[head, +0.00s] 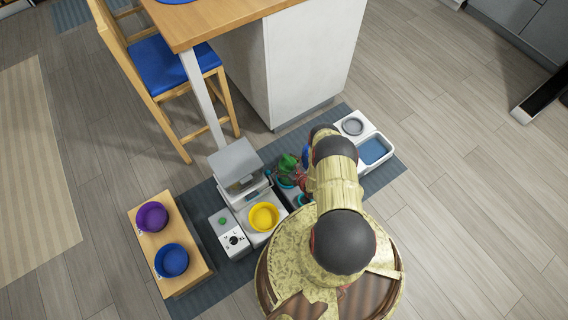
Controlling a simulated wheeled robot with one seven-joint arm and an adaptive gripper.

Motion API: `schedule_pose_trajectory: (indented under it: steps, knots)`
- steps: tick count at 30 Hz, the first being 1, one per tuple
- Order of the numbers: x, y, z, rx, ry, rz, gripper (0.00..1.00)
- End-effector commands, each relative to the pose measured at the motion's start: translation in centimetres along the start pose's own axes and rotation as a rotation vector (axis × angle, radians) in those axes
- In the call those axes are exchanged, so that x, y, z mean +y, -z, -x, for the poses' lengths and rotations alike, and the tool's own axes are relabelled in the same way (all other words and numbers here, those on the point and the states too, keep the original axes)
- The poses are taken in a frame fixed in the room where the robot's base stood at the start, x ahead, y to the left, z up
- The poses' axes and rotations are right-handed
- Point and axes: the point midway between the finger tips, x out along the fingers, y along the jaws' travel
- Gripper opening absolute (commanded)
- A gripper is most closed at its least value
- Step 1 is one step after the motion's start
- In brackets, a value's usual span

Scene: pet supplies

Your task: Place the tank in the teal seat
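I cannot make out the tank for certain. A small green object (288,164) stands just left of my arm, and a teal ring shows below it (286,183). A second bit of teal (302,200) shows at the edge of my arm, mostly covered. I cannot tell which of these is the teal seat. My gold and black arm reaches over this spot and hides much of it. My gripper is hidden or too unclear beside the arm, and its fingers cannot be made out.
Left of the arm are a grey-lidded feeder (236,160), a yellow bowl (264,217) and a white box with a dial (229,239). A wooden stand (187,282) bears purple (151,216) and blue (172,261) bowls. A white basin (388,157) lies right. A white counter (290,70) stands behind.

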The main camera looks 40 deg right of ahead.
Motion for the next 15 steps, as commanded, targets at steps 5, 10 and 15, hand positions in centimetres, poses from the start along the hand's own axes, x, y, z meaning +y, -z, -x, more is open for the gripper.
schedule_pose_trajectory:
  steps: [5,10,15]
  knots:
    - [0.00,0.02,0.00,0.000,0.000,0.000,0.93]
    - [0.00,0.02,0.00,0.000,0.000,0.000,0.93]
    - [-0.01,-0.09,0.03,0.000,0.000,0.000,0.93]
